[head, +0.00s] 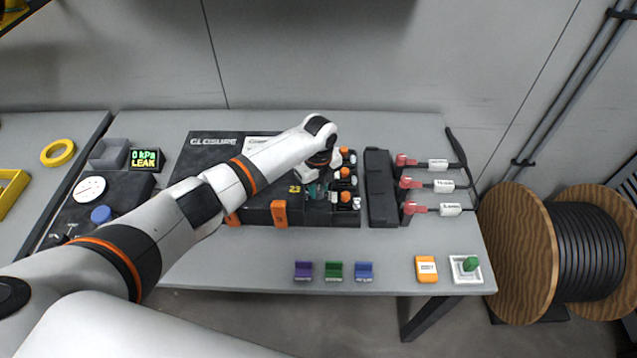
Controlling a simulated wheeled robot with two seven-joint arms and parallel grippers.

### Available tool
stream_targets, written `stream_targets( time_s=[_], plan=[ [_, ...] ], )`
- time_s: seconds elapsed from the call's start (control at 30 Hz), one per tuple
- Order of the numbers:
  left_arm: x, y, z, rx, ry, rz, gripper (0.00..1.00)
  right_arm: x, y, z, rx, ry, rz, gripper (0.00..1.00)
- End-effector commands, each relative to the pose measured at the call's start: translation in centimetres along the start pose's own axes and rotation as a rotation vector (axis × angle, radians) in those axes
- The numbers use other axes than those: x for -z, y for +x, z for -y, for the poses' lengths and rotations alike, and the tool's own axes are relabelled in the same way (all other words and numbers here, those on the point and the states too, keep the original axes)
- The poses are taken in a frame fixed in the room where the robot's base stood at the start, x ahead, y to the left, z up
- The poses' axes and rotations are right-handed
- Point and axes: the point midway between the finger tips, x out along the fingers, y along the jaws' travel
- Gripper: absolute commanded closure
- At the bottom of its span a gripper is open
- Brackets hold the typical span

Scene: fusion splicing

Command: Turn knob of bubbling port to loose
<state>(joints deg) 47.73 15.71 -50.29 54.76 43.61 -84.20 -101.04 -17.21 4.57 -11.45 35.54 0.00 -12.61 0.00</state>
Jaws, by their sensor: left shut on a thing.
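The black closure box (205,165) lies on the table, with orange latches (279,214) on its front edge. At its right end is a row of ports with orange caps (345,197). My left arm reaches in from the left over the closure. My left gripper (316,186) points down at the closure's right end, just left of the orange caps, and is shut on a small knob there. A bit of teal (313,190) shows at the fingertips. The gripper and wrist hide most of the knob, so its turn position cannot be seen. My right gripper is not in view.
A gauge unit with a display (146,160) reading "0 kPa LEAK" stands at the left. A black block (380,188) and red-ended cables (407,184) lie right of the closure. Purple, green and blue clips (334,271) line the front edge. A cable reel (517,250) stands right.

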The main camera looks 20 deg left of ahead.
Motion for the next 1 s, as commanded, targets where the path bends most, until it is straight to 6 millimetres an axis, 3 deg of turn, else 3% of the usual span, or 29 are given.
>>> stream_targets(
  time_s=[1.0],
  plan=[
    [0.0,-0.3,-0.1,-0.003,-0.964,-0.001,0.94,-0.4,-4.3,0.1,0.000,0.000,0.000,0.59]
  ],
)
